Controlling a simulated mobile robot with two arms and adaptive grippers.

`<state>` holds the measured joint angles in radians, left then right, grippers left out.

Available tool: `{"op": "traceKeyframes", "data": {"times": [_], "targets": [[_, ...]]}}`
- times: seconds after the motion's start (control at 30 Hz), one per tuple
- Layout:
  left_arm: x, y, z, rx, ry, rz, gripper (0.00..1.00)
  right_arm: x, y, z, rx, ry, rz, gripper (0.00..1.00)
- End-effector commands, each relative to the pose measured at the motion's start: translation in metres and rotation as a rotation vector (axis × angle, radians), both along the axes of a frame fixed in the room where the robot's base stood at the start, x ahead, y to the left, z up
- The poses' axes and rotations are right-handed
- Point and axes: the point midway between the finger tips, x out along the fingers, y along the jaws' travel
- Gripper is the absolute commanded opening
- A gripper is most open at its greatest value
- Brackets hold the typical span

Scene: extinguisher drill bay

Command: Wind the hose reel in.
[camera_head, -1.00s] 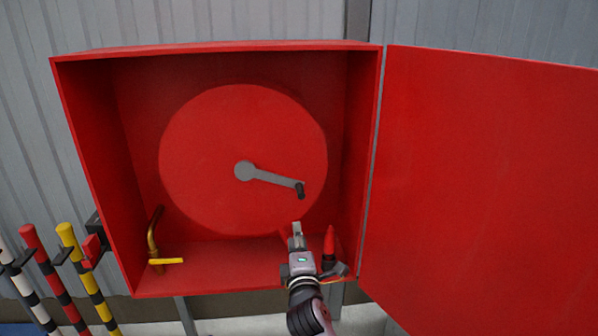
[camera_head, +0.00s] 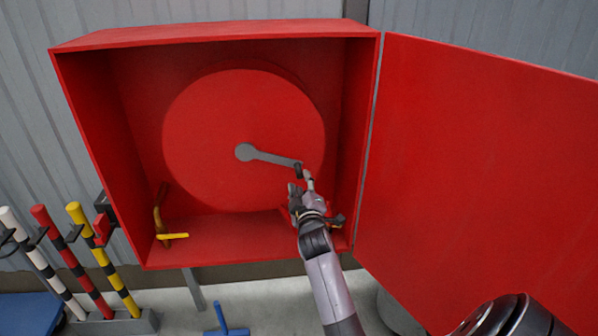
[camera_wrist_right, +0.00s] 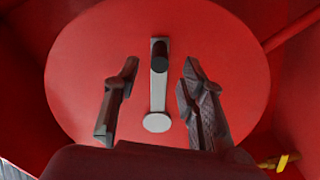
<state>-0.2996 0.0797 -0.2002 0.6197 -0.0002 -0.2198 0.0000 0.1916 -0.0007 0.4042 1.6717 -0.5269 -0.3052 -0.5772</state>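The round red hose reel (camera_head: 215,150) sits inside the open red cabinet. A grey crank arm (camera_head: 270,157) runs from its hub to the right and slightly down, ending in a black handle (camera_head: 298,170). My right gripper (camera_head: 299,182) is just below the handle. In the right wrist view the fingers (camera_wrist_right: 148,95) are spread, with the crank arm (camera_wrist_right: 159,92) and the dark handle (camera_wrist_right: 161,64) showing between and beyond them; the fingers do not touch the handle. The reel face (camera_wrist_right: 240,90) fills the background. My left gripper is not in view.
The cabinet door (camera_head: 470,170) stands open at the right. A brass valve pipe with a yellow lever (camera_head: 172,236) is at the cabinet's lower left. Striped posts (camera_head: 105,262) stand left of the cabinet. The cabinet's side walls flank the reel.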

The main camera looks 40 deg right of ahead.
Motion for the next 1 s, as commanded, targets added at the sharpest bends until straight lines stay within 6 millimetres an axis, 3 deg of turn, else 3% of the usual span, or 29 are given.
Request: {"op": "traceKeyframes", "data": {"times": [0.2,0.4,0.77,1.0], "targets": [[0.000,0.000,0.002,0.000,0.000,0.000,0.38,0.034,-0.021,0.001,0.000,-0.001,-0.001,0.38],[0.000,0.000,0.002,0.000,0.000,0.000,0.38,0.048,-0.030,0.000,-0.001,0.000,-0.001,0.38],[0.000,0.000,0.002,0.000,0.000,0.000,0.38,0.051,-0.031,0.000,-0.001,0.001,0.000,0.37],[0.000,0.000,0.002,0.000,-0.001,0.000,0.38,0.050,-0.031,0.000,-0.001,0.001,0.000,0.21]]}}
